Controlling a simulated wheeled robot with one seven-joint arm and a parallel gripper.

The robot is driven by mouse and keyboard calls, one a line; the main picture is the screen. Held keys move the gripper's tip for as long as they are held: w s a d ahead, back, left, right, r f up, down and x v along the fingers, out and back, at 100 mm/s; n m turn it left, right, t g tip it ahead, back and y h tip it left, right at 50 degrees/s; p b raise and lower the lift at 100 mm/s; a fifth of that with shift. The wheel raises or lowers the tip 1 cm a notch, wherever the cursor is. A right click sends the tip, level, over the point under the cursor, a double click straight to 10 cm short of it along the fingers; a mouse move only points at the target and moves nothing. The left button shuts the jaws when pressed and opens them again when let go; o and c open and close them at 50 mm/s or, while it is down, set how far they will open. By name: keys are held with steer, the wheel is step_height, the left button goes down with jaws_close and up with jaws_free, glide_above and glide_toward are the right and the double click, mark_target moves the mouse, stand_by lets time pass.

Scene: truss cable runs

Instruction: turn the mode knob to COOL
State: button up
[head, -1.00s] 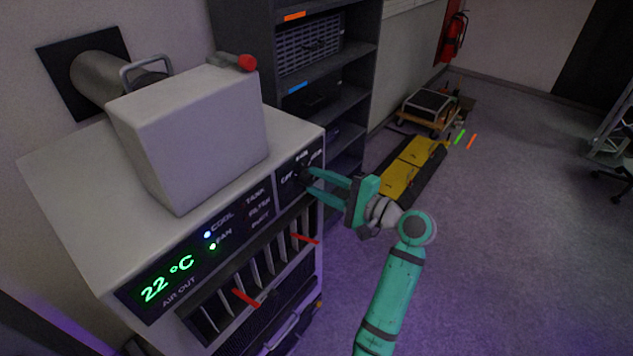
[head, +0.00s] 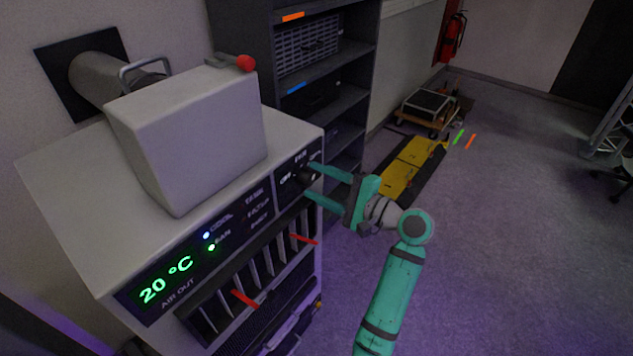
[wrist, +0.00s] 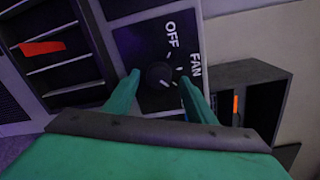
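The mode knob (head: 303,177) is a small black dial on the dark panel at the right end of the white cooling unit (head: 65,185). In the wrist view the knob (wrist: 160,75) sits between my fingertips, with OFF and FAN printed beside it. The COOL mark of the dial is not visible there, and I cannot tell which mark the pointer faces. My green gripper (head: 308,180) is open, one finger on each side of the knob, with small gaps to it. The display (head: 167,282) reads 20 °C. The blue COOL light (head: 206,236) and green FAN light (head: 211,247) are lit.
A grey box (head: 190,140) with a red-tipped lever (head: 245,63) stands on the unit. Vent slats with red tabs (head: 245,300) lie below the panel. A dark shelf (head: 250,95) stands close behind.

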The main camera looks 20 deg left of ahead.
steer(key=v, duration=1)
steer(key=shift+s+d, duration=0.2)
steer(key=shift+d, duration=0.2)
steer(key=shift+w+f, duration=0.1)
